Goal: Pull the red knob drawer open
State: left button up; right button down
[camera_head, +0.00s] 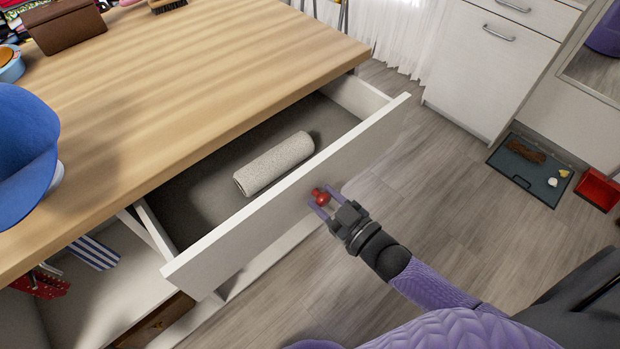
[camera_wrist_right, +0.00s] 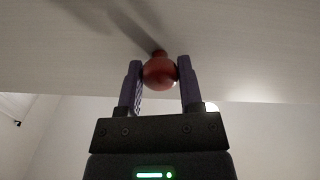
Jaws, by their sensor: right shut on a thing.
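The white drawer (camera_head: 255,235) stands pulled out from under the wooden tabletop. Its inside shows, with a rolled pale textured cloth (camera_head: 274,164) lying in it. The red knob (camera_head: 322,197) sits on the drawer's front face. My right gripper (camera_head: 328,204) is at the knob, its purple fingers shut around it. In the right wrist view the red knob (camera_wrist_right: 159,72) is held between the two fingertips (camera_wrist_right: 160,75), with the drawer front behind it. My left gripper is not in view.
The wooden table (camera_head: 190,80) carries a brown box (camera_head: 62,25), a brush (camera_head: 166,5) and a blue object (camera_head: 25,150) at the left. Open cubbies lie below it. A white cabinet (camera_head: 490,70), a dark tray (camera_head: 525,180) and a red bin (camera_head: 598,190) stand right. The floor before the drawer is clear.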

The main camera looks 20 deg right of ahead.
jog(key=p+v, duration=0.1)
jog(key=v, duration=0.4)
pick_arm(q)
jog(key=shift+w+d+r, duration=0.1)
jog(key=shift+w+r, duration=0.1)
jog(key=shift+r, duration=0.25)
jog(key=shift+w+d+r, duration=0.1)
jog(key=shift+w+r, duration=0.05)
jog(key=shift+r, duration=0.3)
pick_arm(e)
jog(key=shift+s+d, duration=0.15)
jog(key=shift+s, duration=0.35)
jog(key=shift+c, duration=1.3)
grip_release()
pick_arm(q)
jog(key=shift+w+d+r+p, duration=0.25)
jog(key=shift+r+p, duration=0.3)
jog(key=shift+p, duration=0.25)
pick_arm(e)
jog(key=v, duration=1)
jog(key=shift+w, duration=0.1)
